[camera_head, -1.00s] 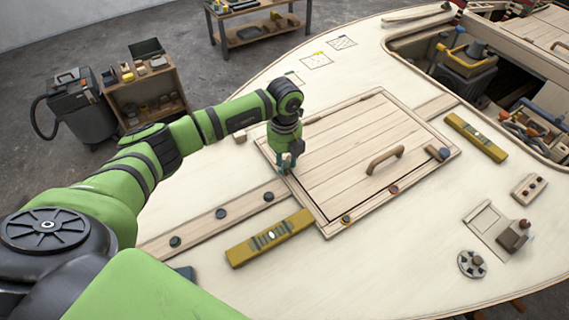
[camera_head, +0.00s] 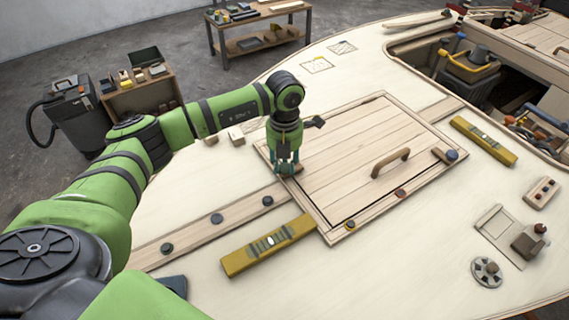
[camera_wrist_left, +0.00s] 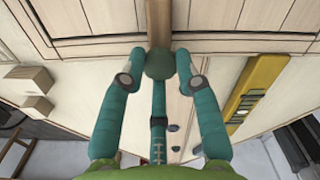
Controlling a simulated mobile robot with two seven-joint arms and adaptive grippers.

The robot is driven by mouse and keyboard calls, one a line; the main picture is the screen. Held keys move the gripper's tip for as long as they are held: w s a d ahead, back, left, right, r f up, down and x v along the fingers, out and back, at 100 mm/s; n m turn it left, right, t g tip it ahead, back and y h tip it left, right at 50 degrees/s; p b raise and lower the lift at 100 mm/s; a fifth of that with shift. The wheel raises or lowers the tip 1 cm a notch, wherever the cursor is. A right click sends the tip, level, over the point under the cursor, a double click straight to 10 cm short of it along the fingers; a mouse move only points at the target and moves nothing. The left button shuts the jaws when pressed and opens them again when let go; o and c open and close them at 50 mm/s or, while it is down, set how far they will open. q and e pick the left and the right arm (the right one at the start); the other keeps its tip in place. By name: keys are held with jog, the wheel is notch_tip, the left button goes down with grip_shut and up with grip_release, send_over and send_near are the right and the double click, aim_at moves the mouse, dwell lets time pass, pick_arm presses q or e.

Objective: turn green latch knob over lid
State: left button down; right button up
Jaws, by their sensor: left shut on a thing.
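The plank lid (camera_head: 345,150) lies closed in its frame on the pale deck, with a wooden handle (camera_head: 390,163) on it. My left gripper (camera_head: 288,169) is at the lid frame's left corner, pointing down. In the left wrist view, its teal fingers (camera_wrist_left: 160,68) are closed in around the green latch knob (camera_wrist_left: 159,62). A wooden latch bar (camera_wrist_left: 159,28) runs from the knob across the frame edge onto the lid. In the head view the knob is mostly hidden by the fingers. My right gripper is in neither view.
A yellow level (camera_head: 268,244) lies in front, another (camera_head: 484,141) at right. Small wooden blocks (camera_head: 236,134) lie behind the gripper. An open hatch (camera_head: 480,75) is at the upper right.

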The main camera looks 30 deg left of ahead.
aim_at(285, 167)
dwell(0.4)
pick_arm(q)
jog(key=c, duration=0.9)
grip_release()
notch_tip(285, 167, up, 12)
